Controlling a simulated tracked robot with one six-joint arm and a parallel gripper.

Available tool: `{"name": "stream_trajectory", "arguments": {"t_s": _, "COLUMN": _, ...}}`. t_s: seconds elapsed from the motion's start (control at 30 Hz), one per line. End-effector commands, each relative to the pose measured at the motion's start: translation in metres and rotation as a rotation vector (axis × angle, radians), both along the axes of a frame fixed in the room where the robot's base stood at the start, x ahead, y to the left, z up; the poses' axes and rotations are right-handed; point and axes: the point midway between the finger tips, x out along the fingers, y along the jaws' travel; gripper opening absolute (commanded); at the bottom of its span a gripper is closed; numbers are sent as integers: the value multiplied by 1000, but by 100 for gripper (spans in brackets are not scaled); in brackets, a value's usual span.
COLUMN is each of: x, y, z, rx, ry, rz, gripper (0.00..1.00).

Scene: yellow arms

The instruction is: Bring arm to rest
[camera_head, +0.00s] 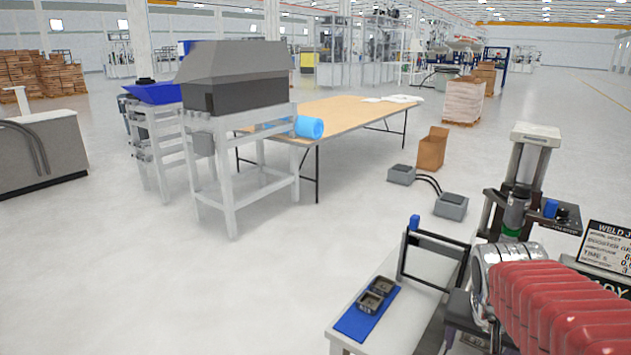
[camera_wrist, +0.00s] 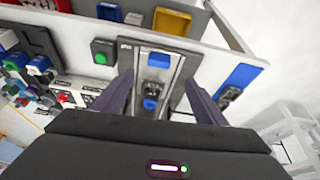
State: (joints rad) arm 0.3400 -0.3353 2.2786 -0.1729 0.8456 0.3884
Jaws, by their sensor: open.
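My arm, in a red ribbed sleeve with a silver wrist, reaches in from the lower right of the head view. My gripper (camera_wrist: 159,80) shows in the wrist view with two dark fingers spread wide apart and nothing between them in their grasp. Beyond the fingers lies a grey fixture plate (camera_wrist: 178,70) with blue pieces on it. In the head view the gripper end is partly hidden by the arm and the bench fixture.
A dark frame (camera_head: 435,243) and a press-like machine (camera_head: 520,185) stand close to the arm. A green button (camera_wrist: 103,51) sits beside the plate. Open floor (camera_head: 240,290) lies left.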

Motion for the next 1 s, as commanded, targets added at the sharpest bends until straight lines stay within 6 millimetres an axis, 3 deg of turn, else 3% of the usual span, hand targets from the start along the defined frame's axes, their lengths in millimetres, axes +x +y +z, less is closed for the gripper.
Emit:
{"name": "stream_trajectory", "arguments": {"t_s": 0.13, "x": -12, "y": 12, "z": -10, "rx": 6, "ry": 39, "rz": 88, "gripper": 66}}
{"name": "stream_trajectory", "arguments": {"t_s": 0.27, "x": -24, "y": 36, "z": -10, "rx": 7, "ry": 42, "rz": 201, "gripper": 66}}
{"name": "stream_trajectory", "arguments": {"t_s": 0.7, "x": -64, "y": 131, "z": 4, "rx": -4, "ry": -51, "rz": 555, "gripper": 66}}
{"name": "stream_trajectory", "arguments": {"t_s": 0.83, "x": -71, "y": 150, "z": 12, "rx": -10, "ry": -94, "rz": 611, "gripper": 66}}
{"name": "stream_trajectory", "arguments": {"t_s": 1.0, "x": -72, "y": 159, "z": 18, "rx": -16, "ry": -115, "rz": 643, "gripper": 66}}
